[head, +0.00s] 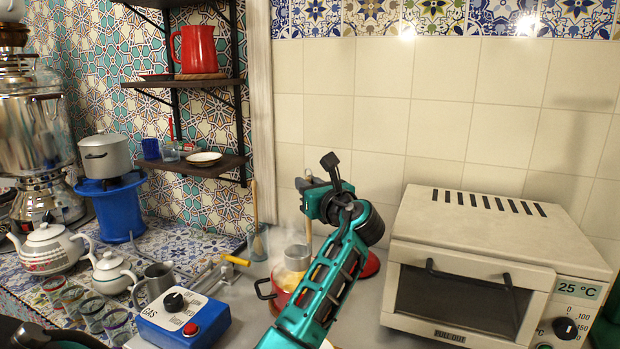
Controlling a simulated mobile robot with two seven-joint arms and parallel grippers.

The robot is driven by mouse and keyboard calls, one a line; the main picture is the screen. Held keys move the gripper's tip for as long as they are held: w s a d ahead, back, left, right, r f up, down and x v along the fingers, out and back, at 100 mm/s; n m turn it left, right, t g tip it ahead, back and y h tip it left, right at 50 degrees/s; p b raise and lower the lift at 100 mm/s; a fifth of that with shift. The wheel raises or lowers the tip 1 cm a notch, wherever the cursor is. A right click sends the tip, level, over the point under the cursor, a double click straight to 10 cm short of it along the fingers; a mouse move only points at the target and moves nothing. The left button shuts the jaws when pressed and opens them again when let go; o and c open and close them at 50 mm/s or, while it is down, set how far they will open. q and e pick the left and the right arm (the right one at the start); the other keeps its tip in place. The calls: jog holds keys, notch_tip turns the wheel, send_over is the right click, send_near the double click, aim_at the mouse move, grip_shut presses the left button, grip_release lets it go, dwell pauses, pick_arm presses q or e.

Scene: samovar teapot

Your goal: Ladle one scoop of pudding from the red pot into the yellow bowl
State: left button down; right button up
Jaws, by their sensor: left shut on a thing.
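My left gripper (311,199) is shut on the upright handle of the ladle (297,258). The ladle's grey metal cup hangs below the gripper, over or in the mouth of the red pot (270,291); I cannot tell how deep it sits. Yellow pudding (288,280) shows at the cup's lower edge, inside the pot. Faint steam rises around the cup. My teal arm covers the pot's right part. I cannot make out the yellow bowl; the arm may hide it. My right gripper is not in view.
A white toaster oven (470,262) stands close on the right. On the left are a blue gas burner (183,320), a metal mug (155,280), glasses and teapots. A red round thing (370,265) shows behind my arm. A wooden-handled tool stands in a glass (258,243) behind the pot.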

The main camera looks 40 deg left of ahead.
aim_at(310, 225)
pick_arm(q)
jog(key=shift+f+b, duration=2.25)
jog(key=shift+f, duration=2.4)
